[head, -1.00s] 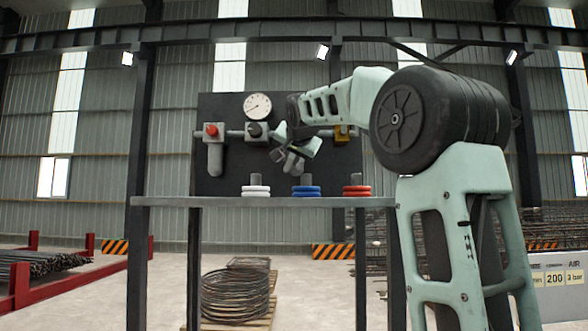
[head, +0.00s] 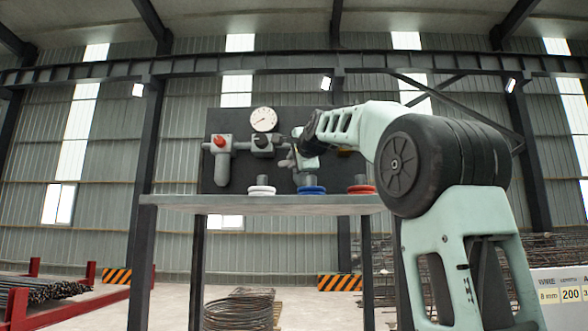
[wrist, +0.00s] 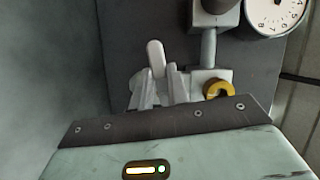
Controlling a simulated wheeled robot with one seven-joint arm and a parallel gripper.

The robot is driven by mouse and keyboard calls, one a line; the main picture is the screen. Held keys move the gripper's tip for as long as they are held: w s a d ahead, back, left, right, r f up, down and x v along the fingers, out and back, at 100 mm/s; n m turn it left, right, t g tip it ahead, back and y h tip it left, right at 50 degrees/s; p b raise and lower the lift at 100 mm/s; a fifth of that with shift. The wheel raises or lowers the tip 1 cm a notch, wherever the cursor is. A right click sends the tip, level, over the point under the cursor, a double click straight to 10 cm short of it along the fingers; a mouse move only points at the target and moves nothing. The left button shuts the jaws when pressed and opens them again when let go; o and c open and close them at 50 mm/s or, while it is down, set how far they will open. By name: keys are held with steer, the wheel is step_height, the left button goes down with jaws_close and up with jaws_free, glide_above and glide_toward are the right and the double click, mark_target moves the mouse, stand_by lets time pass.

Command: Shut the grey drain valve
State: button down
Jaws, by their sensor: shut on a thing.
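A dark upright panel (head: 215,180) carries the pipework. The grey valve's pale lever (wrist: 155,58) shows between the two fingers of my gripper (wrist: 157,88) in the wrist view, and the fingers are shut on it. In the head view my gripper (head: 290,161) is at the panel, right of the dark knob (head: 262,141) and below the gauge. The valve's body is mostly hidden behind my gripper and wrist.
A red-knobbed valve (head: 220,141) is at the panel's left, and a round gauge (head: 264,119) is at its top. A wire coil (head: 238,310) lies below.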

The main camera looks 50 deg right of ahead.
steer(key=shift+r+m+t+b, duration=0.15)
steer(key=shift+m+t+b, duration=0.2)
steer(key=shift+m, duration=0.65)
steer(key=c, duration=1.4)
jaws_free()
steer(key=shift+r, duration=0.1)
steer(key=shift+o, duration=0.2)
steer(key=b+v, duration=0.6)
steer(key=v, duration=1.1)
steer(key=shift+s+a+b, duration=0.15)
steer(key=shift+a+b, duration=0.1)
steer(key=shift+b, duration=0.15)
